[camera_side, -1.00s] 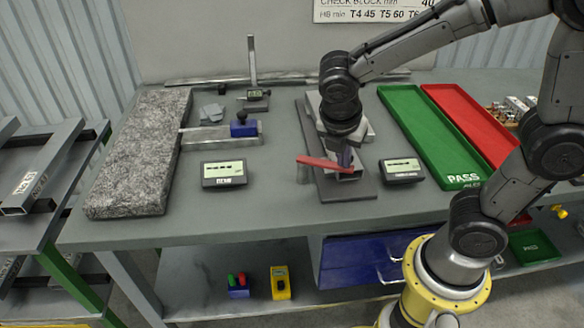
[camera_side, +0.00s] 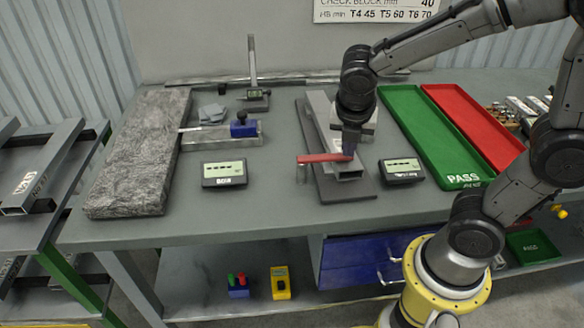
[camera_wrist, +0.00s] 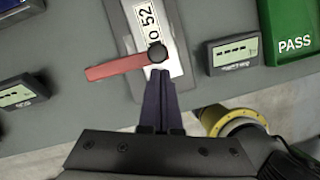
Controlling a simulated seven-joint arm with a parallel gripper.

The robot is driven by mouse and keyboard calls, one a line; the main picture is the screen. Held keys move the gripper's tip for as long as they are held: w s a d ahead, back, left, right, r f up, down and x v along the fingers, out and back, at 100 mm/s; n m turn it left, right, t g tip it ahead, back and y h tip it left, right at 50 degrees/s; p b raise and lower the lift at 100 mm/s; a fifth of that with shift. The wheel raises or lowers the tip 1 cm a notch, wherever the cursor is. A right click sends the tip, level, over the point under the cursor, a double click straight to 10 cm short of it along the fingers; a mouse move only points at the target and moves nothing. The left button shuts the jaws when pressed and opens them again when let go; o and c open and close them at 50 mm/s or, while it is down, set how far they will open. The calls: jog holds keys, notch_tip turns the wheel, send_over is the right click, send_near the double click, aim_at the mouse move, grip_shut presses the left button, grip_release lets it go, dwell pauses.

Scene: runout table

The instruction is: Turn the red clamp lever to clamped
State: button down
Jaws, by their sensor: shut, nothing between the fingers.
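The red clamp lever (camera_side: 325,158) lies nearly crosswise over the near end of a grey rectangular tube (camera_side: 348,171). In the wrist view the lever (camera_wrist: 115,67) slants up to the right and ends at a black round knob (camera_wrist: 157,53) over the tube. My gripper (camera_side: 348,153) points down at the lever's right end. In the wrist view its shut, empty fingers (camera_wrist: 159,74) are just on the near side of the knob; I cannot tell whether they touch it.
A small display (camera_side: 402,171) stands close to the right and another (camera_side: 224,174) to the left. The green PASS tray (camera_side: 432,135) and red tray (camera_side: 474,125) lie farther right. A granite slab (camera_side: 140,150) fills the left side. The table's front strip is clear.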

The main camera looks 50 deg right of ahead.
jog(key=shift+s+a, duration=0.1)
jog(key=s+a+r, duration=0.4)
jog(key=a+r, duration=0.2)
jog(key=r, duration=0.3)
jog(key=s+d+f+m+t+y, duration=0.2)
jog(key=s+m, duration=0.5)
jog(key=m, duration=1.6)
jog(key=shift+t+y, duration=0.9)
jog(key=shift+y, duration=0.1)
